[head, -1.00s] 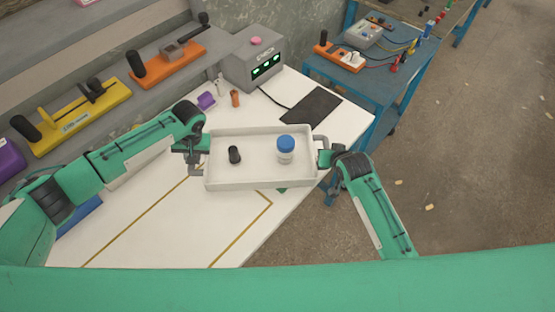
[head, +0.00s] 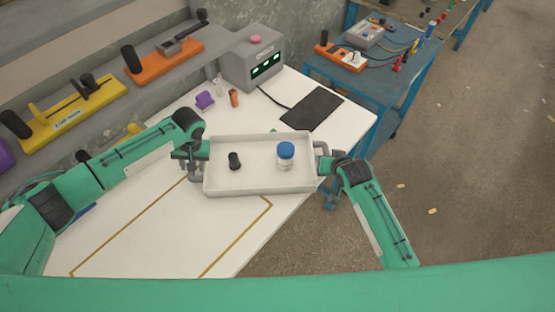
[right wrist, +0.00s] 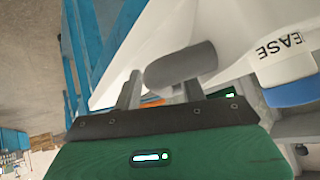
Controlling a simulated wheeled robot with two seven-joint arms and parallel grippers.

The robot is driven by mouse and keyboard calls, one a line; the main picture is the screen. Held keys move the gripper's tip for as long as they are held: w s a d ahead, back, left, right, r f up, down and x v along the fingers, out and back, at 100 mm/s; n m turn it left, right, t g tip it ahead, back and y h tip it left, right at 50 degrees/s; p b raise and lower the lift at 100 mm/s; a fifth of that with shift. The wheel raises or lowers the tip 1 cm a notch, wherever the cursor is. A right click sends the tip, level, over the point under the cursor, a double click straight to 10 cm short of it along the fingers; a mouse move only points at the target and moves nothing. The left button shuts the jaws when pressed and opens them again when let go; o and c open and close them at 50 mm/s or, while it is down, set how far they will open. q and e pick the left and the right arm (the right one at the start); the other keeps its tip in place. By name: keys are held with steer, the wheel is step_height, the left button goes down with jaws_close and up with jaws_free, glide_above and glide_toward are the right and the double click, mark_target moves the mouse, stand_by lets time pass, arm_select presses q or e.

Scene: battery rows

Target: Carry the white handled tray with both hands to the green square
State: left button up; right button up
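The white tray (head: 258,190) is roughly level over the right part of the white table in the head view. It carries a blue-capped white bottle (head: 285,157) and a small black cylinder (head: 234,161), both upright. My left gripper (head: 193,163) is at the tray's left handle and appears closed on it. My right gripper (head: 326,164) is at the right handle.
A gold outline (head: 135,222) marks the white tabletop (head: 150,235). A grey box with a pink button (head: 250,62), a dark pad (head: 311,108) and small purple and orange items stand behind the tray. A blue table (head: 385,85) is at the back right. Floor is open at right.

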steer(key=shift+s+r, duration=0.1)
arm_select(q)
step_height(320, 180, up, 12)
steer(key=d, duration=0.2)
steer(key=shift+d+f, duration=0.15)
steer(key=shift+d, duration=0.05)
arm_select(e)
steer(key=v, duration=1.1)
steer(key=shift+s+r, duration=0.3)
arm_select(q)
steer(key=a+p, duration=0.2)
steer(key=a, duration=0.4)
steer(key=shift+p, duration=0.35)
arm_select(e)
step_height(320, 180, up, 3)
steer(key=shift+f, duration=0.15)
